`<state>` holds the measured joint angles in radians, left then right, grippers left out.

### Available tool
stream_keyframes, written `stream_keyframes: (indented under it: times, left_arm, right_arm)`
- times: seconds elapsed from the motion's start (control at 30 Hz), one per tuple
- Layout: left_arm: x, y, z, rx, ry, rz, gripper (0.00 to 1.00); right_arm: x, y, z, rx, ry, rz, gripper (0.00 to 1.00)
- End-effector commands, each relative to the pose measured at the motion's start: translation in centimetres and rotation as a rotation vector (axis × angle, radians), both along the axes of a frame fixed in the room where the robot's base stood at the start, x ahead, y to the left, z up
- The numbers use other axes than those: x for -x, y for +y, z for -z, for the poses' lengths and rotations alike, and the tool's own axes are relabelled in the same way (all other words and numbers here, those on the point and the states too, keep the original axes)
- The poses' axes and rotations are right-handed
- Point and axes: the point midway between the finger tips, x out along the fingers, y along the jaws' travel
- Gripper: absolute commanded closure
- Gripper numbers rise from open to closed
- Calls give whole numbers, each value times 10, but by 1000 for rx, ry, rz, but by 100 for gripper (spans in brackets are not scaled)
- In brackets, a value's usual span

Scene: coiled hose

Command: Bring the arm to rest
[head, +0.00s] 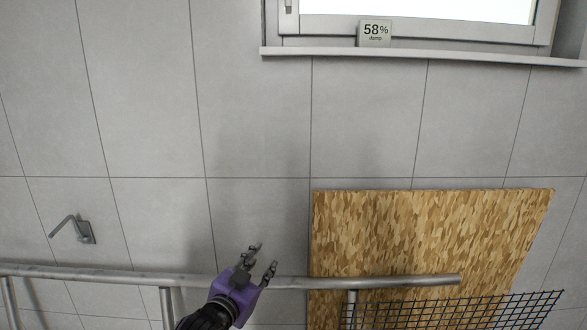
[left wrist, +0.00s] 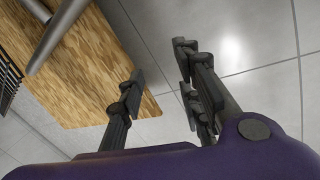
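My left gripper (head: 262,260) is purple with dark grey fingers. In the head view it stands at the bottom centre, in front of the metal rail (head: 110,277). Its fingers point up and to the right and are spread apart. In the left wrist view the gripper (left wrist: 160,84) shows its fingers apart, with only wall or floor tiles and a board edge seen between them. It holds nothing. My right gripper is in neither view. No hose shows in either view.
A wood-chip board (head: 430,230) leans at the right behind the rail, with a black wire mesh (head: 460,312) before it. A wall hook (head: 76,229) is at the left. The middle wall is bare.

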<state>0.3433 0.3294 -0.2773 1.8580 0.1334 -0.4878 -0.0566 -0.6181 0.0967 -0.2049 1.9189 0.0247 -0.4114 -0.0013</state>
Motion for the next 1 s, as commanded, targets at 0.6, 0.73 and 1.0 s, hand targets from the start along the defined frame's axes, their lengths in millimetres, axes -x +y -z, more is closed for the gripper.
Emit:
stream_keyframes:
  times: [0.6,0.73,1.0]
  left_arm:
    - [318,99,316,157,615,-367,68]
    - [368,105,340,161,696,-406,68]
    - [394,109,351,157,736,-423,68]
  right_arm:
    - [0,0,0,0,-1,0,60]
    - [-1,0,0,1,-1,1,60]
    - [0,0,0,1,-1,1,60]
